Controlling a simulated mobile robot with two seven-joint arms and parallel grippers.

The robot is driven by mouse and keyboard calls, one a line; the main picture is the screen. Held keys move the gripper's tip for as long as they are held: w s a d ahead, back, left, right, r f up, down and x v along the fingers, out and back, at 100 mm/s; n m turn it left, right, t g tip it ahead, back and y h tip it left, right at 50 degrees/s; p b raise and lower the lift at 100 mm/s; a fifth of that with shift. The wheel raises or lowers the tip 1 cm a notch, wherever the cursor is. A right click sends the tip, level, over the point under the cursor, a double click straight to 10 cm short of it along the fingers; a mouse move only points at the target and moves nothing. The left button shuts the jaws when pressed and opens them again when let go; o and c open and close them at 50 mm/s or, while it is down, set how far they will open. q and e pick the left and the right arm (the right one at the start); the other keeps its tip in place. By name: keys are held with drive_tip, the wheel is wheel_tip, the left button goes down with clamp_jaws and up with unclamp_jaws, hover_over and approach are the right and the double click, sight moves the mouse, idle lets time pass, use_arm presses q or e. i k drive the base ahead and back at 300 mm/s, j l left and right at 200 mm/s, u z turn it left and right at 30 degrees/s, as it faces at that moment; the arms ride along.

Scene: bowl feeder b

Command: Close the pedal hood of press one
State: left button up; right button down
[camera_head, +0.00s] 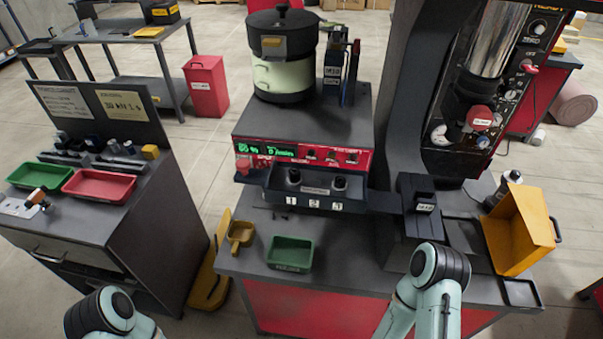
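A yellow floor piece (208,284) stands low between the left cabinet and the front of the red bench. It has a flat base and a raised, tilted plate, and may be the pedal hood standing open, but I cannot tell for sure. A dark press column with a chrome cylinder (490,38) stands at the right; I cannot read whether it is press one. My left arm shows only at the bottom left edge, and my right arm at the bottom, right of centre. Neither gripper shows.
The bench (340,255) bears a green tray (290,254), a small yellow scoop (240,235), the bowl feeder (283,75) and an orange box (518,235) at right. The left cabinet (165,225) holds green (40,175) and red trays (99,185). A narrow floor gap separates cabinet and bench.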

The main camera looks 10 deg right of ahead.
sight(518, 232)
drive_tip(key=k+l+z, duration=0.1)
drive_tip(key=l, duration=0.2)
drive_tip(key=k+l, duration=0.2)
drive_tip(key=l, duration=0.15)
drive_tip(key=k+l+z, duration=0.15)
drive_tip(key=k+l, duration=0.15)
drive_tip(key=l, duration=0.35)
drive_tip(key=k+l+z, duration=0.15)
drive_tip(key=l, duration=0.2)
